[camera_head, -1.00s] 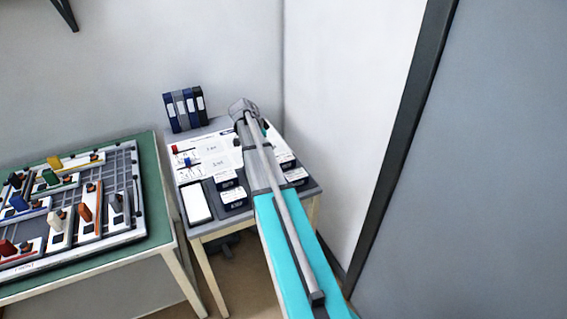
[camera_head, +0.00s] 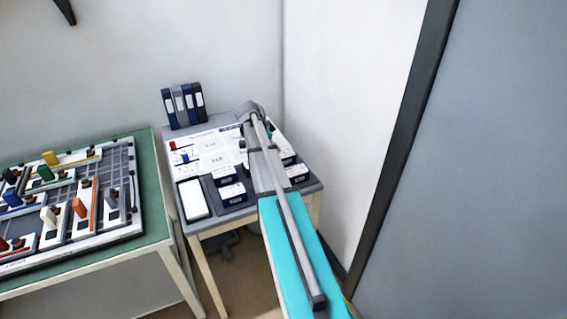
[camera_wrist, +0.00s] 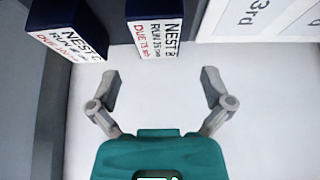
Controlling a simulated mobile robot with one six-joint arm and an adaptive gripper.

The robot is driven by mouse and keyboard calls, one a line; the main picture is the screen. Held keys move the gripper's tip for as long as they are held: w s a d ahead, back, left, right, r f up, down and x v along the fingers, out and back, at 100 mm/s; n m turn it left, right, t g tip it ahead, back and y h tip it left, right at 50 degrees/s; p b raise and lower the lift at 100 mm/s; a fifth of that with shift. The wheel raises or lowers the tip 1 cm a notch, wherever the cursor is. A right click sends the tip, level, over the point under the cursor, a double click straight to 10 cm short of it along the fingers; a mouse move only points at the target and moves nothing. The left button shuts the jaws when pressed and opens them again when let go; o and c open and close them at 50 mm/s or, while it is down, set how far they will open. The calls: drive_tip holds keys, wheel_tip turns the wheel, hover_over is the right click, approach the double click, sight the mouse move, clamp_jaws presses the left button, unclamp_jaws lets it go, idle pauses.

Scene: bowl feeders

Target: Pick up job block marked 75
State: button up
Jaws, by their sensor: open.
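In the wrist view, my gripper (camera_wrist: 160,82) is open and empty, with its two fingers wide apart. A dark blue block with a white label (camera_wrist: 155,35) stands just beyond the fingertips, roughly between them; its red line seems to read DUE 75, and the top line NEST 8.
The small table (camera_head: 214,228) also holds a white tray (camera_head: 194,199), printed sheets (camera_head: 212,143) and upright binders (camera_head: 184,106) at the back. A green table (camera_head: 152,205) with a board of coloured pieces stands to the left. Walls are close behind and right.

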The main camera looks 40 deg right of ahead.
sight(283, 154)
drive_tip(key=shift+b+x, duration=1.45)
drive_tip(key=shift+x, duration=0.6)
drive_tip(key=shift+s+b+x, duration=0.2)
drive_tip(key=shift+b+x, duration=2)
drive_tip(key=shift+x, duration=0.35)
drive_tip(key=shift+d+r, duration=0.1)
drive_tip(key=shift+d, duration=0.05)
drive_tip(key=c, duration=1)
